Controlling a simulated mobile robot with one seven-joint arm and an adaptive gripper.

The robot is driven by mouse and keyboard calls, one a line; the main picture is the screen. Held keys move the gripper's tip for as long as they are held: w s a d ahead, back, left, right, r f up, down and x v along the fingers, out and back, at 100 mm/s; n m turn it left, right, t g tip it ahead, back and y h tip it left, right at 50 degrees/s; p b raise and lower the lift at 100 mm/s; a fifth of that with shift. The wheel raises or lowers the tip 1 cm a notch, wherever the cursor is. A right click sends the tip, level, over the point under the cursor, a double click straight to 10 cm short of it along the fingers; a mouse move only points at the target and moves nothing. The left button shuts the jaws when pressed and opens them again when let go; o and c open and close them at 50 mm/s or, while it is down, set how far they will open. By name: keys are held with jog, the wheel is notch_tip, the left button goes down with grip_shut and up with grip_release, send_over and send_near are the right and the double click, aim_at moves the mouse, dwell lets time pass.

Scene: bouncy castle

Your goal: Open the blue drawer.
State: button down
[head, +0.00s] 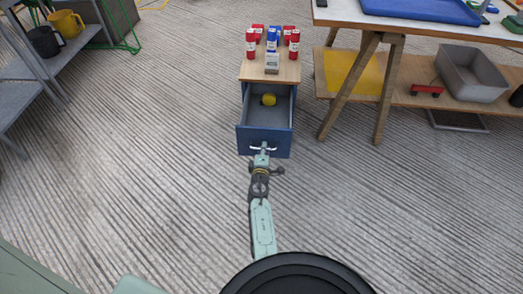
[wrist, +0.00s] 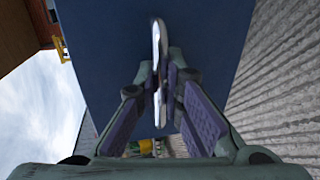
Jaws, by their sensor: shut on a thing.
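The blue drawer (head: 264,140) is pulled out of a small wooden-topped cabinet (head: 284,70) in the head view. Its grey inside is visible, with a small yellow object (head: 268,99) lying toward the back. The drawer front (wrist: 205,50) fills the middle of the wrist view. My gripper (head: 263,150) is at the front of the drawer, shut on its silver handle (wrist: 157,45). In the wrist view the two fingers of my gripper (wrist: 162,95) close around the handle bar from either side.
Several red and blue cans (head: 273,40) and a small grey box (head: 272,62) stand on the cabinet top. A wooden trestle table (head: 365,95) stands close on the right, with a grey bin (head: 470,75) on its lower shelf. Grey shelving (head: 75,52) is at the left. The ribbed floor between is clear.

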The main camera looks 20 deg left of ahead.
jog(key=shift+s, duration=0.3)
jog(key=c, duration=2)
grip_release()
jog(key=shift+o, duration=0.2)
jog(key=shift+d+r, duration=0.1)
